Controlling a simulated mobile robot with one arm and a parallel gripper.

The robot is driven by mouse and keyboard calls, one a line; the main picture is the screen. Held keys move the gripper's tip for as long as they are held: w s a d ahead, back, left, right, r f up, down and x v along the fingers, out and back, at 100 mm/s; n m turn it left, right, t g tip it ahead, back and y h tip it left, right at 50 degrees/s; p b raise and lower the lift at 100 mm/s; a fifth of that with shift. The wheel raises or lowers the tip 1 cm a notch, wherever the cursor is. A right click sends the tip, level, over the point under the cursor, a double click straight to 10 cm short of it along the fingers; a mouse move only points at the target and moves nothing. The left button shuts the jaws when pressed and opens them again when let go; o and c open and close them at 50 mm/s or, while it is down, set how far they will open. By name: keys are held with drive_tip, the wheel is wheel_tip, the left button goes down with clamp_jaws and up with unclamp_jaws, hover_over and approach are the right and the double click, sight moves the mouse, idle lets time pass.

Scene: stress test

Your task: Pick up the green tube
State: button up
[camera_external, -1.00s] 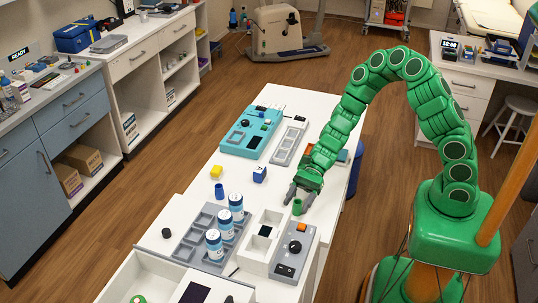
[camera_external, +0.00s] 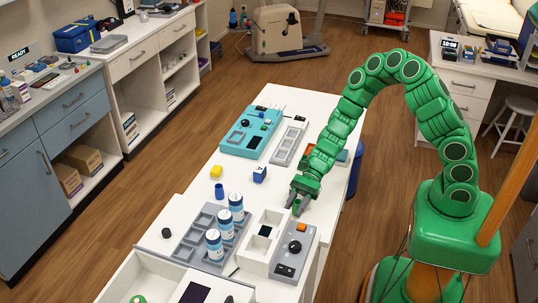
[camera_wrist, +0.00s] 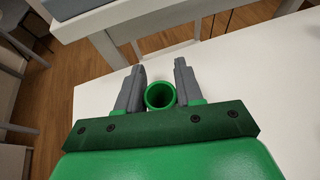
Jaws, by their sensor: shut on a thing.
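The green tube (camera_wrist: 160,96) is a short, hollow, open-ended cylinder. In the wrist view it is between the two grey fingers of my gripper (camera_wrist: 160,80), close to the green palm plate, with its open end facing the camera. In the external view my gripper (camera_external: 299,203) is low over the right edge of the white table, with its fingers shut around the tube (camera_external: 297,209). The tube is mostly hidden there by the fingers. I cannot tell whether its lower end touches the table.
In front of my gripper are a white divided box (camera_external: 262,243) and a grey control box (camera_external: 292,250). A grey tray (camera_external: 190,248) holds blue-white bottles. A blue cup (camera_external: 219,191), yellow block (camera_external: 216,172) and blue cube (camera_external: 259,174) stand left. A teal device (camera_external: 250,133) lies farther back.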

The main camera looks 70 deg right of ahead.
wheel_tip(320, 180, up, 10)
idle(0.9)
